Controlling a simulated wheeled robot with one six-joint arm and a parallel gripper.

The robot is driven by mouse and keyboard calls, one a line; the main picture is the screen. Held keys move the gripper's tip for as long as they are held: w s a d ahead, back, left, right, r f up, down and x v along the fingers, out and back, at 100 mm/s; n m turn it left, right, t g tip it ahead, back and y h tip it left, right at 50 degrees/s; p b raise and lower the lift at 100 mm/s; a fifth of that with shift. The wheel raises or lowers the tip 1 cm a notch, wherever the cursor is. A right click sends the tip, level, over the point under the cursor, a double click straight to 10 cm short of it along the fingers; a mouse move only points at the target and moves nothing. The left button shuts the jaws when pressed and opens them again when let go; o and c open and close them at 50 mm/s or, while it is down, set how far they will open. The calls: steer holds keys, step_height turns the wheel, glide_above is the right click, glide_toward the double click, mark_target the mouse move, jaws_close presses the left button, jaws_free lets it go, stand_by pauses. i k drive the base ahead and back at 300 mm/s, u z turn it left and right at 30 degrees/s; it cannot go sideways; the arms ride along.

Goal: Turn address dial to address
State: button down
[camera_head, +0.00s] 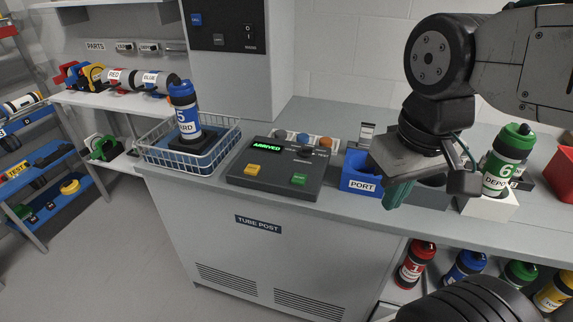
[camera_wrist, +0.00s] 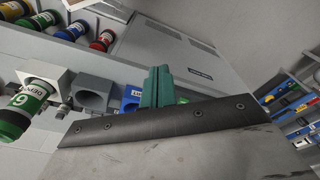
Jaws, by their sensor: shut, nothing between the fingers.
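My gripper (camera_head: 398,194) has green fingers, shut and empty. The shut fingers (camera_wrist: 157,87) also show in the wrist view, where the panel cannot be made out.
A wire basket (camera_head: 205,165) holds a blue tube (camera_head: 185,110) left of the panel. The PORT bin (camera_head: 358,174) is right of it. A green tube marked 6 (camera_head: 505,160) stands in a white holder (camera_head: 489,208). Several tubes sit below the counter.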

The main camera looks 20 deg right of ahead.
mark_target(306, 152)
steer(key=z, duration=0.5)
steer(key=k, duration=1.2)
steer(key=u, duration=0.05)
steer(key=i, duration=0.3)
steer(key=u, duration=0.55)
steer(key=i, duration=1.4)
steer(key=z, duration=0.55)
